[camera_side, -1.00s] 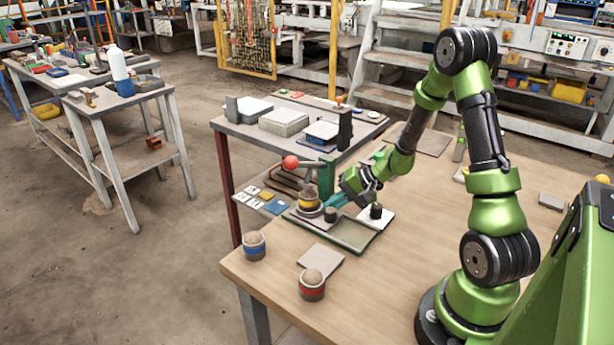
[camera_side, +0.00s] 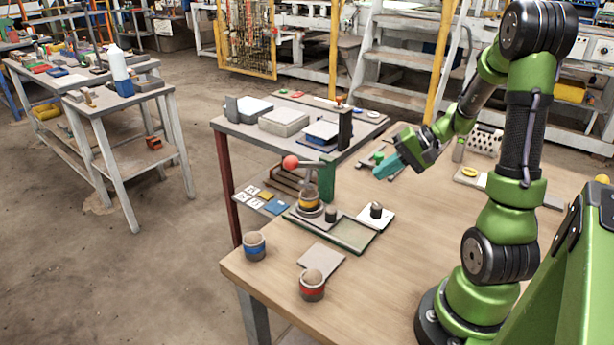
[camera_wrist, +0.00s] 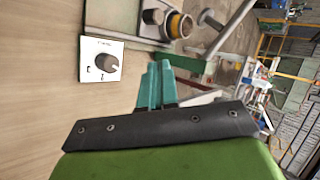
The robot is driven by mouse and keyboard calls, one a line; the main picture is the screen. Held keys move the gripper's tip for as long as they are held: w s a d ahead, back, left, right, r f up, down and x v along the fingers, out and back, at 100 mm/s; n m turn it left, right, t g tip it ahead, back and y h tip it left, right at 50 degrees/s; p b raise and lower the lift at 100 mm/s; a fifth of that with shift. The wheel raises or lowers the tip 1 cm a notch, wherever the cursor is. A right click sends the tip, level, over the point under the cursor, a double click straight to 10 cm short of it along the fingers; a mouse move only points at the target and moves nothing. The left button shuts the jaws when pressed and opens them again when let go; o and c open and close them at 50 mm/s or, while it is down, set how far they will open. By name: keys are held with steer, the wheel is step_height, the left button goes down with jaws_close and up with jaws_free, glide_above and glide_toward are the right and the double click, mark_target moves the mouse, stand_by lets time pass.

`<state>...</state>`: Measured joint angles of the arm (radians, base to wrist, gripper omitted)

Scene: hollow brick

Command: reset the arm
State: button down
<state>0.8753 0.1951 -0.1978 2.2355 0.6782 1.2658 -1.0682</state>
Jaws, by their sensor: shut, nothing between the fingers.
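My gripper (camera_side: 388,167) is shut and empty, with its teal fingers held in the air above the back part of the wooden table (camera_side: 420,235). In the wrist view its fingers (camera_wrist: 157,82) lie close together with nothing between them. It is behind and above the white plate with a dark knob (camera_side: 376,211), which also shows at the left in the wrist view (camera_wrist: 101,61). The green lever press (camera_side: 326,180) with a red ball handle (camera_side: 291,162) stands left of my gripper, over a yellow-banded cup (camera_side: 310,201). My gripper is apart from all of these.
A blue-banded cup (camera_side: 254,246) and a red-banded cup (camera_side: 312,285) stand at the table's front left, beside a flat grey square (camera_side: 321,259). A perforated grey block (camera_side: 485,141) stands at the back right. The table's middle is clear.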

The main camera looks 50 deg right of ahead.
steer(key=s+a+r+n+h, duration=0.1)
steer(key=a+r+n, duration=0.3)
steer(key=a, duration=0.7)
steer(key=s+a+r+n+h, duration=0.1)
steer(key=s+a+r+n, duration=0.2)
steer(key=a+r, duration=0.4)
steer(key=a+n, duration=0.1)
steer(key=a, duration=0.3)
steer(key=shift+a+r+g+h, duration=0.15)
steer(key=shift+a+g+h, duration=0.25)
